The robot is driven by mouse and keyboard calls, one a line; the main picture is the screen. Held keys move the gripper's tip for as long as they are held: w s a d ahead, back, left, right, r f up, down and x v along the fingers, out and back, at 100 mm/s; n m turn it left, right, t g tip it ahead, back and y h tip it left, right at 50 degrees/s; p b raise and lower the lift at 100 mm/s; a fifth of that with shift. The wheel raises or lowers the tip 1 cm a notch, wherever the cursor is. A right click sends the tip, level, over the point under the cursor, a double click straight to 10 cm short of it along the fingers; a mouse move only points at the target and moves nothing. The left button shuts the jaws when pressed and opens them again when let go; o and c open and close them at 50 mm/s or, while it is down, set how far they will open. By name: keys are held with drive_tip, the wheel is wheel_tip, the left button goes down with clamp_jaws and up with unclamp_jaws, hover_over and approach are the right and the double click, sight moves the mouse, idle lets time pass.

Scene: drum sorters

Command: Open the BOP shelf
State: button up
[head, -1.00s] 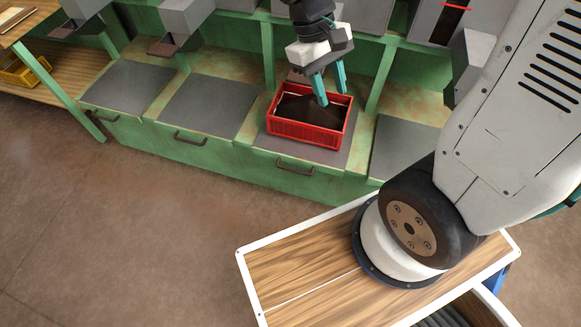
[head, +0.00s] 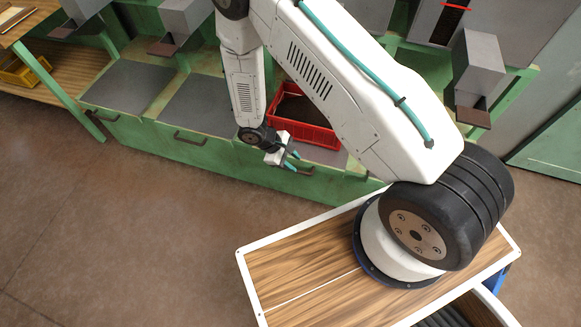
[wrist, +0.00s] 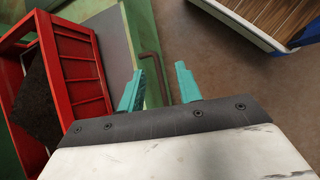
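A green drawer front (head: 235,166) below the red crate has a dark brown handle (head: 306,172), partly hidden by my gripper (head: 294,160). No BOP label can be read. In the wrist view the handle (wrist: 157,78) shows between the two teal fingertips of my gripper (wrist: 160,72). The fingers are apart and open; I cannot tell whether they reach around the handle or are still short of it. The drawer looks shut.
The red crate (head: 330,137) with dark contents sits on the grey top above the drawer; it shows close on the left in the wrist view (wrist: 80,70). Another handle (head: 190,139) is on the drawer to the left. The floor (head: 120,220) in front is clear.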

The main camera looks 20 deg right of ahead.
drive_tip(key=shift+t+y, duration=0.6)
drive_tip(key=shift+t, duration=0.3)
drive_tip(key=w+f, duration=0.1)
drive_tip(key=f, duration=0.2)
drive_tip(key=w+f, duration=0.1)
drive_tip(key=f, duration=0.3)
drive_tip(key=w+f, duration=0.1)
drive_tip(key=f, duration=0.2)
drive_tip(key=shift+w+d+f, duration=0.15)
drive_tip(key=shift+w+d, duration=0.1)
drive_tip(key=shift+d, duration=0.15)
clamp_jaws()
